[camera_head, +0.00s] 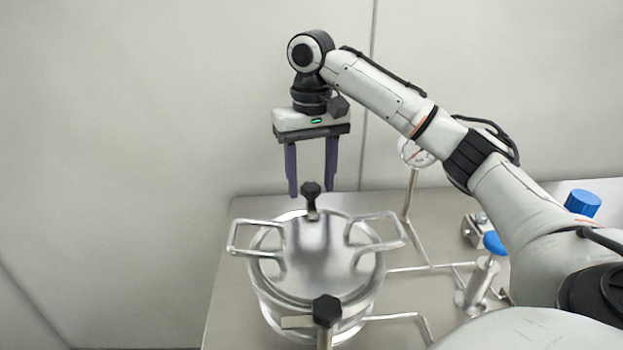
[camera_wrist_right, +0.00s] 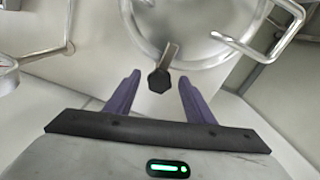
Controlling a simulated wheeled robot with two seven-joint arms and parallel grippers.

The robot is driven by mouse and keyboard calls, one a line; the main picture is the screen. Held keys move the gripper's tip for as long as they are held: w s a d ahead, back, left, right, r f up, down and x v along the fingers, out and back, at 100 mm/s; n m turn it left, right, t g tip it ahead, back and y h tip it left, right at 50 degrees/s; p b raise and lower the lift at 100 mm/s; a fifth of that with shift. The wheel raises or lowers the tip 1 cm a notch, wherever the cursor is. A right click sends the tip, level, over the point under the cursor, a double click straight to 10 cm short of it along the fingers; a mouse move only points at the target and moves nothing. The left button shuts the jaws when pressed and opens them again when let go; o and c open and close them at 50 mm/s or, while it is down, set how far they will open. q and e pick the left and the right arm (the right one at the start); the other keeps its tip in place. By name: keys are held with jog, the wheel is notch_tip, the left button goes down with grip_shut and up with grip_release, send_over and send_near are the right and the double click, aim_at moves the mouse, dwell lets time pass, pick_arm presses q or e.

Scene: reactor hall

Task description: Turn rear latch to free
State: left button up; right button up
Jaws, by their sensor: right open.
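The steel vessel (camera_head: 300,258) stands on the bench with its round lid and two loop handles. The rear latch (camera_head: 311,192), with a black knob on a short metal stem, is at the lid's far edge. In the right wrist view the rear latch (camera_wrist_right: 158,80) shows between and beyond the fingertips. My right gripper (camera_head: 313,193) points down over the rear side of the vessel, its purple fingers open and empty. The fingers (camera_wrist_right: 157,75) are on either side of the knob in the picture; contact cannot be seen. My left gripper is not in view.
A front latch (camera_head: 326,312) with a black knob is at the near side of the vessel. A gauge (camera_head: 415,152) on a pipe, a blue-handled valve (camera_head: 494,243) and a blue cap (camera_head: 582,203) are to the right. A wall stands behind the bench (camera_head: 226,300).

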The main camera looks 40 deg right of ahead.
jog(key=shift+c, duration=0.4)
jog(key=c, duration=1)
jog(key=shift+n, duration=0.3)
jog(key=n, duration=0.3)
jog(key=shift+d+n, duration=0.1)
jog(key=shift+n, duration=0.2)
jog(key=n, duration=0.4)
jog(key=shift+n, duration=0.3)
jog(key=n, duration=0.4)
jog(key=shift+d, duration=0.15)
jog(key=shift+w+n, duration=0.1)
jog(key=shift+n, duration=2.4)
